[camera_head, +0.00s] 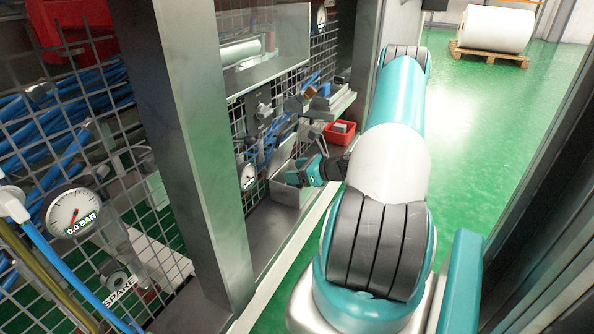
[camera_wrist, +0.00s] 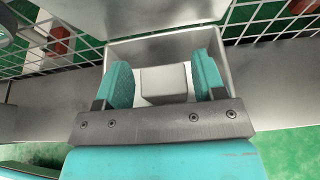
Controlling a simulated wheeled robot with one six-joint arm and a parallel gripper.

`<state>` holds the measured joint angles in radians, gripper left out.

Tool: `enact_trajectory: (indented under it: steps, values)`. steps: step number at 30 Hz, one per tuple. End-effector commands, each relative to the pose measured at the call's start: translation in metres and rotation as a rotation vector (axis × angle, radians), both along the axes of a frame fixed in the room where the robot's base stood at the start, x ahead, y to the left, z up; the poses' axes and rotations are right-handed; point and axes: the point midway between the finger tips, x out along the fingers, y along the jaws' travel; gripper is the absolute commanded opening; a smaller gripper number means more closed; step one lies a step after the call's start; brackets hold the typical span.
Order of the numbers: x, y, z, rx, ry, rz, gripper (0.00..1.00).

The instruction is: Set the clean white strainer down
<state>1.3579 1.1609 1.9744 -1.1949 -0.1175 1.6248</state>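In the wrist view, a pale grey-white block (camera_wrist: 165,82), which I take to be the white strainer, fills the space between the two teal fingers of my gripper (camera_wrist: 163,80). Whether the strainer touches the tray floor cannot be told. In the head view, my gripper (camera_head: 303,174) is over the metal ledge beside the mesh, close to the tray (camera_head: 285,190); the strainer cannot be made out there.
A wire mesh panel with blue hoses and a gauge (camera_head: 72,213) is at the left, with a SPARE label (camera_head: 120,291) below. A grey post (camera_head: 195,140) stands in front of the ledge. A red bin (camera_head: 339,133) sits beyond the gripper. Green floor is open at the right.

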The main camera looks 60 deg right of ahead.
Motion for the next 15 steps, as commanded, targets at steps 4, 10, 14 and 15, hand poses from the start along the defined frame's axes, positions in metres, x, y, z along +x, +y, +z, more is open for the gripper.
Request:
enact_trajectory:
  steps: [4,10,14,15]
  values:
    - [0.000,0.000,-0.001,-0.001,0.002,0.001,0.78]
    - [0.000,0.000,0.000,-0.001,0.002,0.000,0.78]
    - [0.000,0.000,0.012,-0.003,0.001,0.001,0.78]
    - [-0.005,-0.001,0.017,0.001,0.002,-0.004,0.78]
